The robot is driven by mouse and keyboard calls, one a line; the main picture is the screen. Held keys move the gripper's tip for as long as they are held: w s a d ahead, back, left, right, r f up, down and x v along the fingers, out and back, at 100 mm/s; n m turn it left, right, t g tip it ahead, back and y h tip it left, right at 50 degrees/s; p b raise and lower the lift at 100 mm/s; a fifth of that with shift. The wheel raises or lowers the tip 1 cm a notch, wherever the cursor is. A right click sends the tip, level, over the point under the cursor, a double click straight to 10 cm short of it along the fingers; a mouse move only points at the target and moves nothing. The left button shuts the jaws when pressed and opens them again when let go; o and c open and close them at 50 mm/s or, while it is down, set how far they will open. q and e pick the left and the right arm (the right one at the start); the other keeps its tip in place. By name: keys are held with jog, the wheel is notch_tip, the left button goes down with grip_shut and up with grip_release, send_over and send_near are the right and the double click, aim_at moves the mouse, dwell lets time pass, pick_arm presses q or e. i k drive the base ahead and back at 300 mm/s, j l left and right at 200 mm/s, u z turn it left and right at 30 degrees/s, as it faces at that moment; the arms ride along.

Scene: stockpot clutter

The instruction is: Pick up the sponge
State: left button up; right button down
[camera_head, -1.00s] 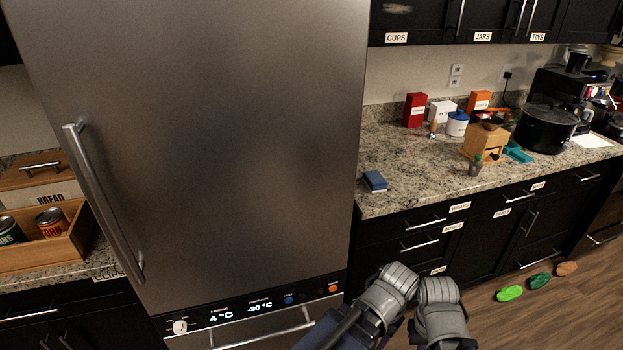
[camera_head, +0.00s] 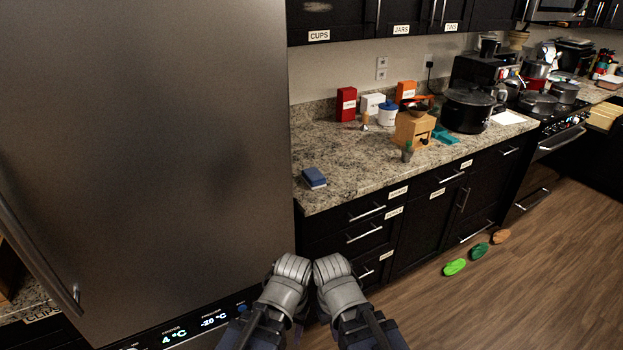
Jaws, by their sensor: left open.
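The sponge (camera_head: 314,178), a small blue block with a paler underside, lies on the granite counter (camera_head: 345,165) near its left end, close to the fridge side. My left gripper (camera_head: 291,268) is at the lower middle, in front of the drawers, lower in the picture than the sponge and apart from it. It is open, though its fingertips are hard to make out. My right gripper (camera_head: 334,268) is close beside it on the right; its jaws cannot be made out. Neither gripper touches the sponge.
A steel fridge (camera_head: 150,140) stands left of the counter. The counter around the sponge is clear. Several clogs, including a green one (camera_head: 454,267), lie on the floor.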

aim_at(313, 177)
jog(key=i+l+u, duration=0.1)
jog(key=u, duration=0.35)
jog(key=l+u, duration=0.25)
jog(key=u, duration=0.25)
jog(key=l+u, duration=0.25)
jog(key=u, duration=0.2)
jog(key=l+u, duration=0.2)
jog(key=l, duration=0.35)
jog(key=l+u, duration=0.15)
jog(key=l, duration=0.4)
jog(key=k+l+u, duration=0.2)
jog(key=l, duration=0.35)
jog(key=l+u, duration=0.2)
jog(key=l, duration=0.35)
jog(key=k, duration=0.05)
